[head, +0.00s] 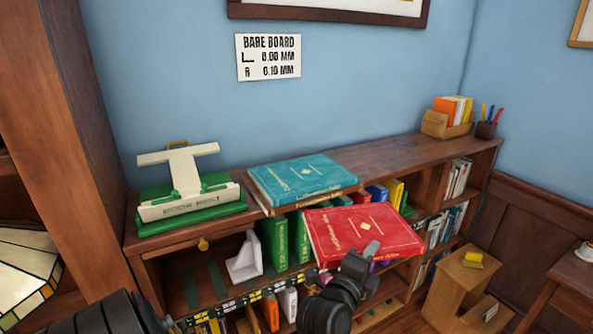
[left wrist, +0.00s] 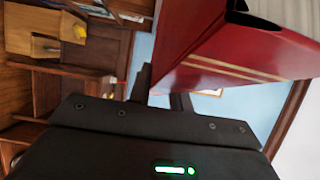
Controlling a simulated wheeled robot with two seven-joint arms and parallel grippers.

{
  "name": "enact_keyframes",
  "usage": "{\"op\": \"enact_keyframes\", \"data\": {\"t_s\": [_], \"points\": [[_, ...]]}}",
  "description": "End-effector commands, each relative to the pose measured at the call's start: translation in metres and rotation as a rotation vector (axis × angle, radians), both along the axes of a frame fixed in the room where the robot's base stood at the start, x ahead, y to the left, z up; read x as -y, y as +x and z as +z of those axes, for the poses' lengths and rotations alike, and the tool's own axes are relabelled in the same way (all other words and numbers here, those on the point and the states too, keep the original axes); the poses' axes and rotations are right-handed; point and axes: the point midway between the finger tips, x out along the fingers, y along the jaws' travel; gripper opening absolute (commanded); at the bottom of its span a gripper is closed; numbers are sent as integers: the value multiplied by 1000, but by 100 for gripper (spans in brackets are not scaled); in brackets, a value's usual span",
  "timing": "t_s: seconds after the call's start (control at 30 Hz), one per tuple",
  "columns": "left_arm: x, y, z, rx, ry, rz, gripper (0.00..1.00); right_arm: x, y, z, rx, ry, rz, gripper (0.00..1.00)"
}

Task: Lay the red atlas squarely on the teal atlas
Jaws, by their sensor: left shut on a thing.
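The teal atlas (head: 302,178) lies flat on the bookcase top, cover up, close to the front edge. The red atlas (head: 360,232) is in the air in front of the bookcase, cover up, below and slightly right of the teal atlas in the head view. My left gripper (head: 368,252) is shut on the near edge of the red atlas. In the left wrist view the red atlas (left wrist: 225,48) rises from between my left gripper's fingers (left wrist: 160,95). The two atlases appear apart. My right gripper is not in view.
A green and white device (head: 190,193) stands left of the teal atlas on the bookcase top (head: 400,158). A card box (head: 447,122) and pen cup (head: 486,130) stand at the far right. Shelves below hold books and a white bookend (head: 245,258). A step stool (head: 462,290) stands right.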

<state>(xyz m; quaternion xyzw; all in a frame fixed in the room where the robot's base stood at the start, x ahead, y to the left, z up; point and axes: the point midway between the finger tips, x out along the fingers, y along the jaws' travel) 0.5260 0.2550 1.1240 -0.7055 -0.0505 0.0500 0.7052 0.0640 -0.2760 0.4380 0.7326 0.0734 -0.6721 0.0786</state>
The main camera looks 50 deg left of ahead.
Motion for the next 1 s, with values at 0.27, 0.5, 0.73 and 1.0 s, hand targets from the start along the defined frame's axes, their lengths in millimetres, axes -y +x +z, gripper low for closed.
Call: {"op": "enact_keyframes", "data": {"t_s": [0.27,0.5,0.73,1.0], "points": [[-45,64,103,14,2,202,0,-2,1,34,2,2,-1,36],[-62,94,168,8,5,295,0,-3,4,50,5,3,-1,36],[-65,101,186,4,7,314,0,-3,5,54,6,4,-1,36],[-88,97,174,2,10,320,0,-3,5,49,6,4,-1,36]]}}
